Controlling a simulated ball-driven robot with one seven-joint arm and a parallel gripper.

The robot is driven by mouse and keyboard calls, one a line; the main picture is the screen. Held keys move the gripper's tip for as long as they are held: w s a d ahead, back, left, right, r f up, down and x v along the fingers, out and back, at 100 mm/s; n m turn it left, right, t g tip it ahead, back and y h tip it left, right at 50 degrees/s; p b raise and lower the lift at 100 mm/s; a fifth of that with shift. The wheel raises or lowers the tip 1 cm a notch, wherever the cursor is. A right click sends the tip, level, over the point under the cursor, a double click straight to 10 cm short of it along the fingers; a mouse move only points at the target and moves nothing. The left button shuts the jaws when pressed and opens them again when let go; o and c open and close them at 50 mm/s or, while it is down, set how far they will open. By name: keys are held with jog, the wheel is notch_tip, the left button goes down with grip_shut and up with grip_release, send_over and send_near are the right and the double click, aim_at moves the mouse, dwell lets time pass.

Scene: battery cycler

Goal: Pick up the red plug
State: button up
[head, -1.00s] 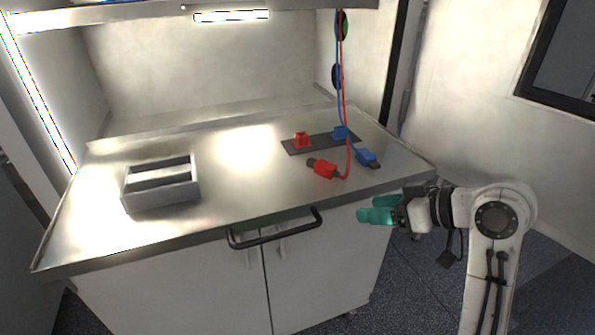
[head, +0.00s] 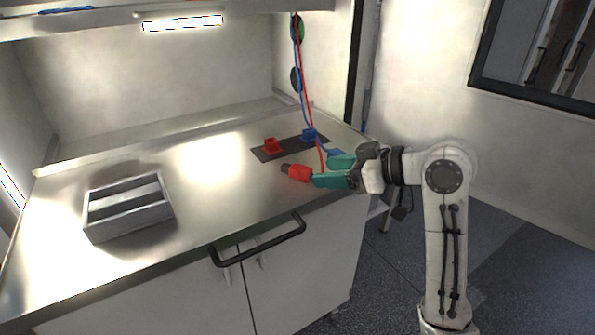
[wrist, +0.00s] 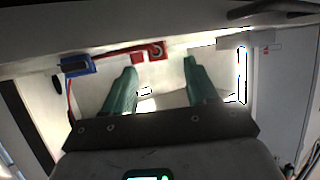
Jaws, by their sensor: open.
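The red plug (head: 298,172) lies on the steel worktop in the head view, with its dark end toward the left. My gripper (head: 322,171) has green fingers and is open, just right of the plug at the worktop's front right. The near fingertip appears close to the plug's right end; I cannot tell whether they touch. Nothing is visibly held. In the wrist view my gripper's fingers (wrist: 160,72) are spread apart. A red part (wrist: 138,57) shows near the left fingertip; I cannot tell whether it is the plug or the socket.
A dark strip (head: 287,146) carries a red socket (head: 272,146) and a blue socket (head: 309,135). A blue plug (head: 334,153) lies partly hidden behind my fingers. Red and blue cables hang behind. A grey open tray (head: 129,220) stands left. The worktop between is clear.

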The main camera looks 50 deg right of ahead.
aim_at(309, 170)
jog(key=shift+r+p+x, duration=0.2)
jog(key=shift+p+x, duration=0.35)
jog(key=shift+x, duration=2.15)
jog(key=shift+w+d, duration=0.15)
grip_shut()
